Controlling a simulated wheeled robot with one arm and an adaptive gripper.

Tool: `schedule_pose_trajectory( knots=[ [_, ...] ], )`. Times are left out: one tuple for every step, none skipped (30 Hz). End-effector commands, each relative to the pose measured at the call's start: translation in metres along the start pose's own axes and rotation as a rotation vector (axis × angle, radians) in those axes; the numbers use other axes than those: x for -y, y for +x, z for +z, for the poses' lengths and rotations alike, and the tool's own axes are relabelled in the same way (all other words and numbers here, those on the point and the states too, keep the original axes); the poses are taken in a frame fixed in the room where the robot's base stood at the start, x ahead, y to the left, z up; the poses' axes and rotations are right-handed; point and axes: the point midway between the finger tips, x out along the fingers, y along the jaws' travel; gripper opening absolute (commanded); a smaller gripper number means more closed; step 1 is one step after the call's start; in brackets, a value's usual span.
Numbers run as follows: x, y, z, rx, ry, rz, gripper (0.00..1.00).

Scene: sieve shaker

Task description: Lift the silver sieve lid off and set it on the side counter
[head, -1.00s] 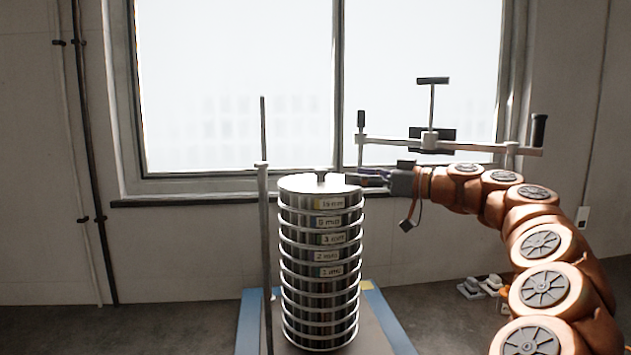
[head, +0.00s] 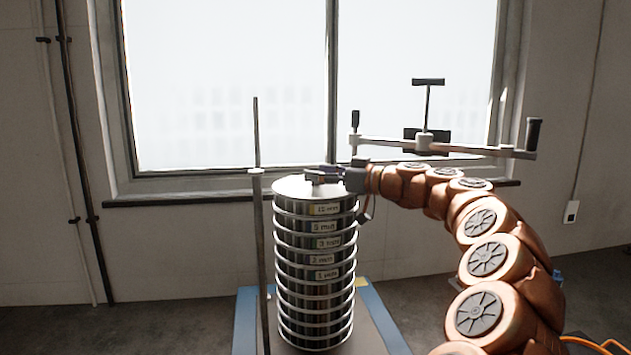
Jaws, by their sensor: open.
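The silver sieve lid (head: 290,187) lies flat on top of a tall stack of silver sieves (head: 314,262) with size labels on the front. My gripper (head: 312,176) reaches in from the right, just over the lid, with its fingers pointing left. It is open. The fingers cover the place of the lid's small knob, so I cannot tell whether they touch it. The side counter is not clearly seen in this view.
The stack stands on a blue-edged base (head: 377,311). A thin upright rod (head: 258,230) rises close at its left. A clamp bar (head: 440,146) with handles is swung out to the right, behind and above my arm. A window is behind.

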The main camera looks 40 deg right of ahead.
Motion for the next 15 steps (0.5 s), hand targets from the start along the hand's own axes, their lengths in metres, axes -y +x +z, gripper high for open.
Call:
schedule_pose_trajectory(
  knots=[
    [0.0004,0.0015,0.0002,0.0,0.001,-0.001,0.63],
    [0.0006,0.0019,0.0005,0.0,0.001,-0.002,0.63],
    [0.0006,0.0019,0.0007,0.0,0.001,-0.002,0.63],
    [0.0006,0.0019,0.0008,0.0,0.001,-0.002,0.63],
    [0.0006,0.0017,0.0008,0.0,0.0,-0.002,0.63],
    [0.0006,0.0017,0.0008,0.0,0.001,-0.002,0.63],
    [0.0006,0.0017,0.001,0.0,0.001,-0.002,0.62],
    [0.0005,0.0017,0.0009,0.0,0.001,-0.002,0.59],
    [0.0006,0.0016,0.001,0.0,0.001,-0.002,0.55],
    [0.0005,0.0016,0.001,0.0,0.001,-0.002,0.52],
    [0.0006,0.0016,0.001,0.0,0.001,-0.002,0.49],
    [0.0006,0.0016,0.001,0.0,0.001,-0.002,0.45],
    [0.0005,0.0016,0.001,0.0,0.001,-0.002,0.41],
    [0.0006,0.0015,0.001,0.0,0.001,-0.002,0.38],
    [0.0006,0.0015,0.001,0.0,0.001,-0.002,0.34]
  ],
)
